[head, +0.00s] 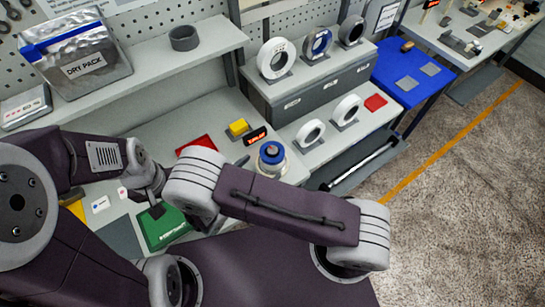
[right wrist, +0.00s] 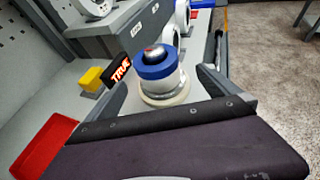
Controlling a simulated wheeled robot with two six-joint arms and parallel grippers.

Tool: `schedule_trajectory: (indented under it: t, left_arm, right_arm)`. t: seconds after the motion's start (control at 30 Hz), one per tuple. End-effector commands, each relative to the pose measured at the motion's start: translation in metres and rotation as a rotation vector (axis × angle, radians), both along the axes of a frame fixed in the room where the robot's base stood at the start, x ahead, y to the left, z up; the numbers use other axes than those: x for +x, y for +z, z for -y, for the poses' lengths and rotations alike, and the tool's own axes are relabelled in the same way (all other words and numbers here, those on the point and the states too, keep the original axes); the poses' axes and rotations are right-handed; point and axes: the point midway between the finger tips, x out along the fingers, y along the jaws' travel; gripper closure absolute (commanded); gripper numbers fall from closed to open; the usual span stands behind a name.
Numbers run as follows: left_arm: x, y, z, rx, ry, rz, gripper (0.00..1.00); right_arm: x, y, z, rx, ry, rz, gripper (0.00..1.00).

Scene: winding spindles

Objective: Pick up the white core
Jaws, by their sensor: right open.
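Several white ring-shaped cores are in the head view: one on the grey drawer unit (head: 276,60), one on the step below it (head: 310,133), and one to its right (head: 347,109). A spindle with a blue ring (head: 271,153) and silver top stands on the bench; its white cylindrical part (right wrist: 160,84) shows in the right wrist view. My right gripper (right wrist: 162,78) is open, its fingers on either side of the spindle in that view; I cannot tell if they touch it. My left gripper (head: 154,207) is over the green mat, its jaws unclear.
A yellow block (head: 238,127), a display with red characters (head: 256,136) and a red tray (head: 196,144) are near the spindle. A blue-topped table (head: 405,88) is at right. The shelf (head: 130,80) holds a silver dry pack (head: 82,62) and a grey ring (head: 184,38).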

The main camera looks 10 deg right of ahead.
Motion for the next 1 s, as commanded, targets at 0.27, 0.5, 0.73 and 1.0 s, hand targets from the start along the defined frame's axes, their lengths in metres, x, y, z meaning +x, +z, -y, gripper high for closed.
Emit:
schedule_trajectory:
  t: [0.27,0.5,0.73,1.0]
  left_arm:
    - [0.0,0.013,0.0,0.0,0.0,0.0,1.0]
    - [0.0,0.021,0.0,0.0,0.0,0.0,1.0]
    - [0.0,0.031,0.0,0.0,0.0,0.0,1.0]
    - [0.0,0.03,0.0,0.0,0.0,0.0,1.0]
  right_arm:
    - [0.022,-0.011,0.025,0.001,-0.008,-0.002,0.0]
    - [0.034,-0.018,0.035,0.001,-0.009,-0.002,0.0]
    - [0.058,-0.034,0.057,0.002,-0.009,-0.002,0.0]
    - [0.06,-0.037,0.058,0.003,-0.006,-0.001,0.08]
